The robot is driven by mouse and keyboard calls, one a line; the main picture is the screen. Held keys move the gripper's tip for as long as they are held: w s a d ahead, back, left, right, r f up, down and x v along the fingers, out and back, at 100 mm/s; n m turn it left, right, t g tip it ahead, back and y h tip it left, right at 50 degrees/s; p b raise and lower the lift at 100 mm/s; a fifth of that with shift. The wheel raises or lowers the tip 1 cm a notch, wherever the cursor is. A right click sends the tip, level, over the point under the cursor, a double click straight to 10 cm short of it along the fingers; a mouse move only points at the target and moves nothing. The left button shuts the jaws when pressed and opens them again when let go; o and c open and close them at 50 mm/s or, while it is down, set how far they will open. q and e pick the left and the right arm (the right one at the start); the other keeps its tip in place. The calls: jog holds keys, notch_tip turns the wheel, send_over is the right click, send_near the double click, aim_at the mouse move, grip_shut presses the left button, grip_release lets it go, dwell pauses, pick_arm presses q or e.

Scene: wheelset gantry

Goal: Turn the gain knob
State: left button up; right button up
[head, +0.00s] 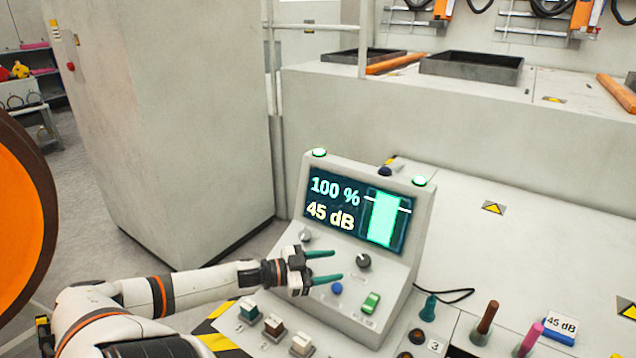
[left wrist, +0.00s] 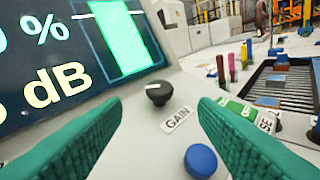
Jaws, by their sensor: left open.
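The gain knob (head: 363,262) is a small black dial with a pale pointer line on the sloped face of the grey console. In the left wrist view the knob (left wrist: 157,94) sits above a GAIN label (left wrist: 178,118). My left gripper (head: 337,264) has green fingers, spread open and empty, pointing right toward the knob. In the wrist view the knob shows beyond the gap between the fingertips, apart from both. The console screen (head: 358,212) reads 100 % and 45 dB beside a green bar. My right gripper is out of view.
A blue button (head: 337,288) and a green switch (head: 371,302) lie below the knob. Another knob (head: 306,236) is left of it, near my gripper. A card reading 45 dB (head: 562,327) stands at right near upright coloured handles. Several rocker switches line the console's front.

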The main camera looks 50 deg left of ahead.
pick_arm(q)
jog(key=shift+v, duration=1.15)
jog(key=shift+f, duration=0.1)
